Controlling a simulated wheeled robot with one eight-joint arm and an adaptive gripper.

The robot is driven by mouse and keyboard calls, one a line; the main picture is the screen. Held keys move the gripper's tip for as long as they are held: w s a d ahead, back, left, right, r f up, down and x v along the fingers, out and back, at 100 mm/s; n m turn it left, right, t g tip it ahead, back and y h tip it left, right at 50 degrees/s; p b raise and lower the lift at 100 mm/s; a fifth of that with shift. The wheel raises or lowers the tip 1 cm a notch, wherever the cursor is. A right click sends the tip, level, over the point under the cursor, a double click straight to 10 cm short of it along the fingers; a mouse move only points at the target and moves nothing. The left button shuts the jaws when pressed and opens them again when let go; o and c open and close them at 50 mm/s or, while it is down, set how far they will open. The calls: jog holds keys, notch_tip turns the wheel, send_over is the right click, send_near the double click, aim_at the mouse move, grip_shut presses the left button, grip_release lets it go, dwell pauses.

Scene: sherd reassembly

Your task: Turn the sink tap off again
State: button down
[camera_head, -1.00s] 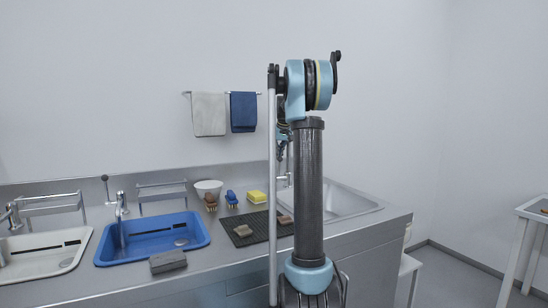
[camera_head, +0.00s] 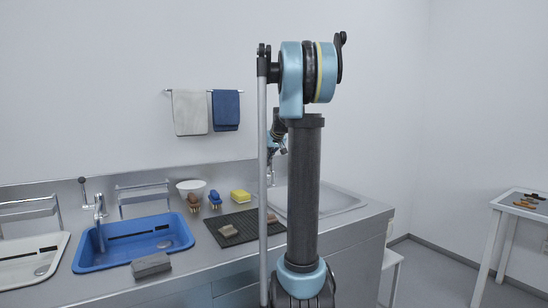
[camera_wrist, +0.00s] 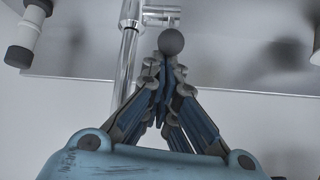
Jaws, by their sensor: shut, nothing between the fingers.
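In the wrist view, my gripper (camera_wrist: 163,88) is shut and empty, its blue-padded fingers together. A grey ball knob (camera_wrist: 171,42) shows right at the fingertips; I cannot tell whether they touch. A shiny chrome pipe (camera_wrist: 128,55) of the tap stands just left of the fingers. In the head view, the steel sink (camera_head: 343,202) is at the right end of the counter, partly behind my arm. Its tap is mostly hidden there, and whether water runs cannot be told. My gripper in the head view is largely hidden behind my arm.
Another tap (camera_head: 99,207) stands by a blue basin (camera_head: 172,244) on the left. Towels (camera_head: 190,112) hang behind. A white table (camera_head: 516,207) stands right.

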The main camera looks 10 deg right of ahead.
jog(key=shift+s+d+f, duration=0.15)
jog(key=shift+s+f, duration=0.15)
jog(key=shift+s, duration=0.25)
jog(key=shift+s+f, duration=0.15)
jog(key=shift+s, duration=0.05)
jog(key=shift+s, duration=0.15)
jog(key=v, duration=0.9)
jog(key=shift+s+d, duration=0.2)
jog(key=shift+s, duration=0.1)
